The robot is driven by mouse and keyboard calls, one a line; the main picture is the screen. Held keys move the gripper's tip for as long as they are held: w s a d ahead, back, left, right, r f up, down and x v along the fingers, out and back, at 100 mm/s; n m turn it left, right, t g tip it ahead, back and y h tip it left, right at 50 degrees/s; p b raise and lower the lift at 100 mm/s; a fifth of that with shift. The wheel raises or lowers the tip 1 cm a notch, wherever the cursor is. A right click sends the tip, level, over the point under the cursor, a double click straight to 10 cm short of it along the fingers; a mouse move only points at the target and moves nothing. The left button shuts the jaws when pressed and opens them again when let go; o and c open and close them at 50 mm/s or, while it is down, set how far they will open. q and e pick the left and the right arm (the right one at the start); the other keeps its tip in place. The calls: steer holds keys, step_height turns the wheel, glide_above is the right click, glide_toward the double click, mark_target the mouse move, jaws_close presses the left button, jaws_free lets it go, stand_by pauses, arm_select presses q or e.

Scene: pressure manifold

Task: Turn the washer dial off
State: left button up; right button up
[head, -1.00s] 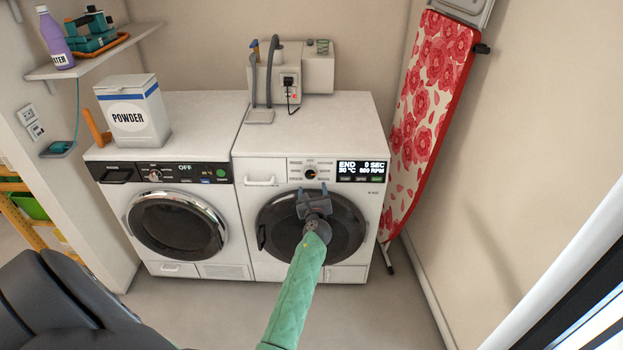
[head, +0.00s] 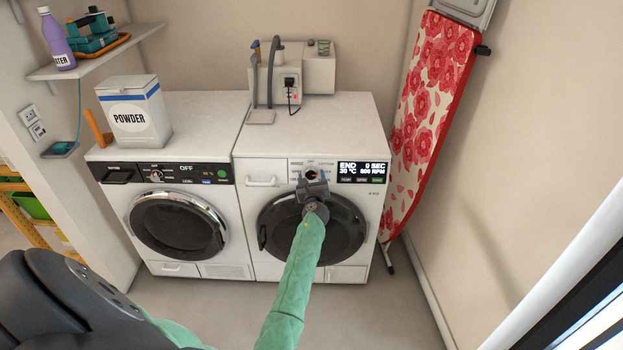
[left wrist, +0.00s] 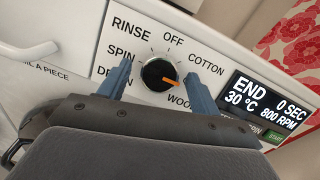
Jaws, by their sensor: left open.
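The washer (head: 368,205) is the right white machine in the head view. Its dial (head: 311,174) sits on the panel above the round door. In the left wrist view, the black dial (left wrist: 158,75) has an orange pointer aimed right and slightly down, between COTTON and WOOL; OFF is printed at its top. My left gripper (head: 311,181) is open at the dial. Its blue-grey fingers stand on either side of the dial in the left wrist view (left wrist: 160,72); I cannot tell whether they touch it. My right gripper is not in view.
The washer display (left wrist: 262,105) reads END, 0 SEC, 30 °C, 800 RPM. A drawer handle (left wrist: 28,50) juts out left of the dial. A second machine (head: 180,215) reading OFF stands to the left. A floral ironing board (head: 425,115) leans at the right.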

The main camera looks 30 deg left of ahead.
arm_select(q)
steer(key=c, duration=0.9)
steer(key=shift+c, duration=0.4)
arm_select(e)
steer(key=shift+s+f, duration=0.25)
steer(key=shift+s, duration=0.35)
